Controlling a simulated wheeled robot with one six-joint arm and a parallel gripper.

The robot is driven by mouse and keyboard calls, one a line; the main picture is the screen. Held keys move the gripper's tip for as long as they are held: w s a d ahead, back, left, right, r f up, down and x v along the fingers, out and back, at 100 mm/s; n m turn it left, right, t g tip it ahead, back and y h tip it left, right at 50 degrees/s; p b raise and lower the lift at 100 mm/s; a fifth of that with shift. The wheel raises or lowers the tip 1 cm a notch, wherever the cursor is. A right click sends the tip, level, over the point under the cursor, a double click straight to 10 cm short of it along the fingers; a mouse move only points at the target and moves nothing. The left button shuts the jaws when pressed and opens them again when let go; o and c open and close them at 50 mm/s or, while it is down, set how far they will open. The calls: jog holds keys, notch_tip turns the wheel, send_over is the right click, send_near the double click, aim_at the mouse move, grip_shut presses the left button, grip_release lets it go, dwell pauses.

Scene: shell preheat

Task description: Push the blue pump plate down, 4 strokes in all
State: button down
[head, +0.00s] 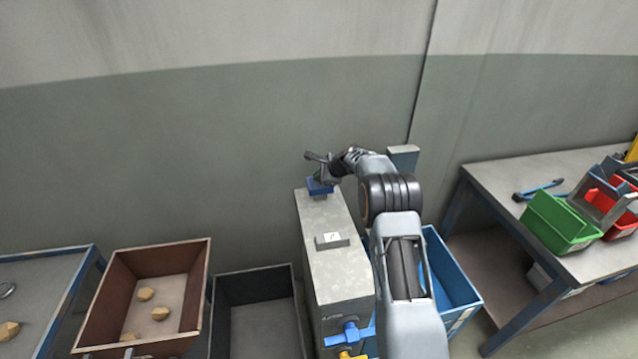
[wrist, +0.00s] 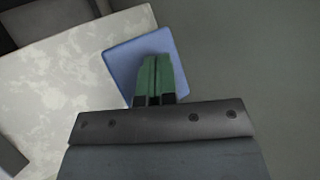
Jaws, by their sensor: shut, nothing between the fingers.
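The blue pump plate (head: 319,187) sits on a short post at the far end of the grey cabinet top (head: 335,270). In the wrist view the blue plate (wrist: 137,57) lies directly beyond my fingertips, with the cabinet's pale top to its left. My gripper (head: 322,176) is at the plate, its green fingers (wrist: 155,72) shut together with nothing between them. The fingers cover part of the plate. I cannot tell whether the tips touch it.
A small labelled block (head: 332,240) sits on the cabinet top. Blue and yellow valves (head: 350,335) are on its front. A brown bin (head: 185,280) with tan lumps and a dark bin (head: 262,310) stand left. A blue bin (head: 460,290) and a workbench (head: 500,180) stand right. A wall rises behind.

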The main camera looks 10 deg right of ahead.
jog(key=shift+f+b, duration=1.15)
jog(key=shift+f, duration=0.4)
dwell(0.7)
jog(key=shift+r, duration=0.1)
dwell(0.3)
jog(key=shift+r+p, duration=1.45)
jog(key=shift+r, duration=0.6)
jog(key=shift+r+p, duration=1.8)
jog(key=shift+r, duration=0.8)
